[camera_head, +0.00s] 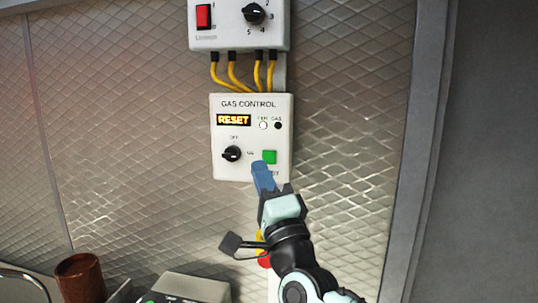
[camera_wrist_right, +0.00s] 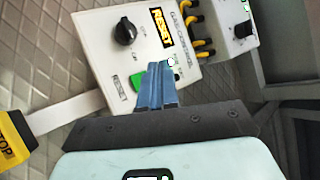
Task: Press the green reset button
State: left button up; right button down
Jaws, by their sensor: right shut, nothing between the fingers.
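The white gas control box (camera_head: 222,172) is on the wall, with a lit RESET display (camera_head: 233,120) and a black knob (camera_head: 232,153). The square green button (camera_head: 270,157) is at its lower right. My right gripper (camera_head: 262,170) has its blue fingers shut and empty. In the head view its tips are just below and left of the button; I cannot tell whether they touch the box. In the right wrist view the fingers (camera_wrist_right: 156,75) point at the box (camera_wrist_right: 97,30) and largely hide the button; a green edge shows beside the tips. My left gripper is not in view.
Above is another white box (camera_head: 225,38) with a red switch (camera_head: 204,16) and a knob, joined by yellow cables (camera_head: 235,75). A yellow STOP part (camera_wrist_right: 14,138) shows in the right wrist view. A brown cup (camera_head: 80,278) is at lower left.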

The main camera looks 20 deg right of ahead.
aim_at(262, 151)
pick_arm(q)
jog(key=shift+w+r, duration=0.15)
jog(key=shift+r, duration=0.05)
pick_arm(e)
jog(key=w+d, duration=0.2)
jog(key=w, duration=0.1)
jog(key=shift+w+d, duration=0.2)
jog(key=shift+d, duration=0.1)
jog(key=shift+w, duration=0.1)
dwell(1.6)
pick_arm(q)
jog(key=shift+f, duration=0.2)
pick_arm(e)
jog(key=shift+w+d, duration=0.25)
jog(key=shift+w, duration=0.05)
jog(key=shift+w+d, duration=0.3)
jog(key=shift+w, duration=0.05)
dwell(0.6)
pick_arm(q)
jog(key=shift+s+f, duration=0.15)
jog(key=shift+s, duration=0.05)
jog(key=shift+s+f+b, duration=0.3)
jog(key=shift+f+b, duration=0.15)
jog(key=shift+b, duration=0.2)
pick_arm(e)
jog(key=shift+s+a, duration=0.55)
jog(key=shift+s, duration=0.15)
